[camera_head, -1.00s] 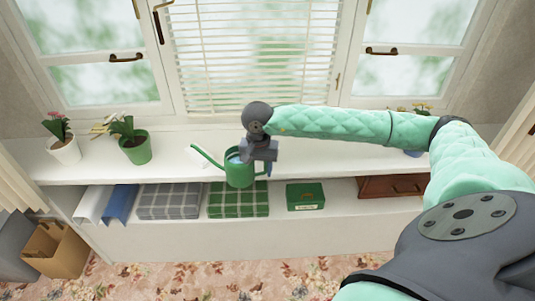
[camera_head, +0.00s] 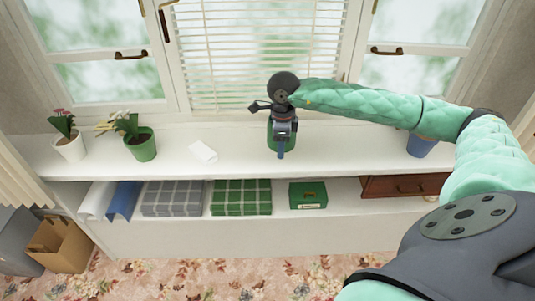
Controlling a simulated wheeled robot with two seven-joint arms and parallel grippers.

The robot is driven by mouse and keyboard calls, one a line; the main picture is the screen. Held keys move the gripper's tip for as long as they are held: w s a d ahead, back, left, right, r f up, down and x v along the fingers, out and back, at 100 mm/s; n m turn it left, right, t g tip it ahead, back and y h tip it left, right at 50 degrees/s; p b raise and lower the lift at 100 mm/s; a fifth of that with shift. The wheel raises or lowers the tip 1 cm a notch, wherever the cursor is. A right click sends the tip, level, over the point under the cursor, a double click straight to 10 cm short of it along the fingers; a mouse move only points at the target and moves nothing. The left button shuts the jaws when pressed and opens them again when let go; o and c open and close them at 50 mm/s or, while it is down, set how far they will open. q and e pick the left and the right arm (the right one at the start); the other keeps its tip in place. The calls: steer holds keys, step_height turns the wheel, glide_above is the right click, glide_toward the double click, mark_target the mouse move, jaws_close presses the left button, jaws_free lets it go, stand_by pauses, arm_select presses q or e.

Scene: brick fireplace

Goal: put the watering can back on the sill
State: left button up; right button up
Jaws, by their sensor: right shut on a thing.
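The green watering can (camera_head: 290,144) is at the sill (camera_head: 345,152), in front of the window blind in the head view. My right gripper (camera_head: 283,129) is shut on it from above. The gripper and wrist cover much of the can. A blue part, probably its handle, points toward the front edge. The spout is hidden or turned away. I cannot tell whether the can's base touches the sill. My left gripper is out of view.
The shelf below holds plaid boxes (camera_head: 241,197), a green box (camera_head: 308,195) and a brown drawer (camera_head: 403,186).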

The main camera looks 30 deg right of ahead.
steer(key=w+a+f+m+p, duration=0.1)
steer(key=w+f+m, duration=0.1)
steer(key=w, duration=0.1)
steer(key=w+a+f+m+p, duration=0.1)
steer(key=w+f+m+p, duration=0.1)
steer(key=w+m, duration=0.1)
steer(key=w+a+f+m+p, duration=0.1)
steer(key=w+m+p, duration=0.1)
steer(key=w, duration=0.3)
steer(key=shift+w+f+m, duration=0.1)
steer(key=shift+f+m, duration=0.3)
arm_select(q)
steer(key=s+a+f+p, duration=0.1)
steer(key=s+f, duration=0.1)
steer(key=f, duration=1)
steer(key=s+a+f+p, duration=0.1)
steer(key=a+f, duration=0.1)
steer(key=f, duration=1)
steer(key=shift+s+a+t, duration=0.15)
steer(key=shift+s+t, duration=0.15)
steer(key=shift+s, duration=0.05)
arm_select(e)
steer(key=shift+f, duration=2)
steer(key=shift+f, duration=0.1)
steer(key=o, duration=1.4)
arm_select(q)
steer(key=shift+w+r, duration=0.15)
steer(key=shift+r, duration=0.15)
arm_select(e)
steer(key=shift+o, duration=0.3)
